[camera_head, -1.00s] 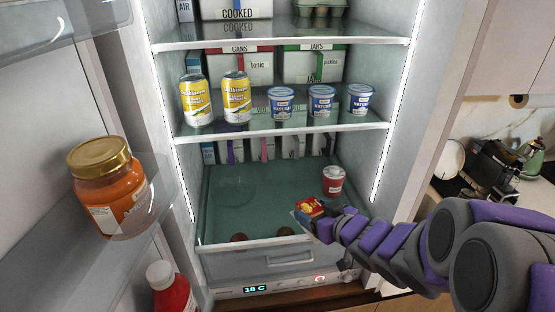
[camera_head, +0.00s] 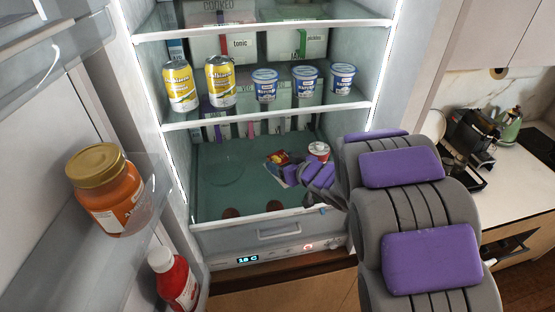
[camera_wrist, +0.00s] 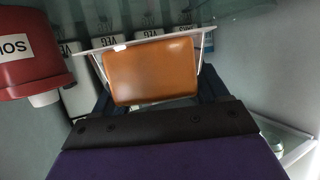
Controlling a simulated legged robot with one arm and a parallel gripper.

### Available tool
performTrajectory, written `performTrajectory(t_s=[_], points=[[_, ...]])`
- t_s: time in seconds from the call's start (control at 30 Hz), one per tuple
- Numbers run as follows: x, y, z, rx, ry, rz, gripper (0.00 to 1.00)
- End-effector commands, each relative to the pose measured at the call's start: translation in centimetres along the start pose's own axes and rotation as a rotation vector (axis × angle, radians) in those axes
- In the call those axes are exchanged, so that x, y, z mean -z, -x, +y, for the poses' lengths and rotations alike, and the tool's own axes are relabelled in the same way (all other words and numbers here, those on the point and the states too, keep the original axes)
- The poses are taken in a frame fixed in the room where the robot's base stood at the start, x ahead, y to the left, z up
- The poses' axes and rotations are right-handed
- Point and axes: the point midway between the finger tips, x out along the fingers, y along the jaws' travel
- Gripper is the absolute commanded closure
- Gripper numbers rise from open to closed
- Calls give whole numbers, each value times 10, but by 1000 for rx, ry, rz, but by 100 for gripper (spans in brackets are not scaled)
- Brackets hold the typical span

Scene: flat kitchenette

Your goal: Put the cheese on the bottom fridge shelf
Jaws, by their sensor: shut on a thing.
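My arm comes in from the right and hides part of the shelf. I cannot tell whether the cheese touches the shelf.
A red and white tub (camera_head: 318,151) stands on the bottom shelf just right of the cheese; it looms at left in the wrist view (camera_wrist: 30,55). The shelf's left part is clear. Yellow cans (camera_head: 220,80) and blue tubs (camera_head: 305,79) stand on the middle shelf (camera_head: 270,114) above.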

Motion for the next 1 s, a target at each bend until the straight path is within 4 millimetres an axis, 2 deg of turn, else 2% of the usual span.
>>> performTrajectory(t_s=[0.1,0.2,0.5,0.73,1.0], points=[[7,-21,4,2,1,1,79],[12,-33,7,2,0,2,79],[16,-48,11,1,1,1,79],[-16,-60,12,-1,-2,-3,79],[-17,-60,11,-1,1,1,79]])
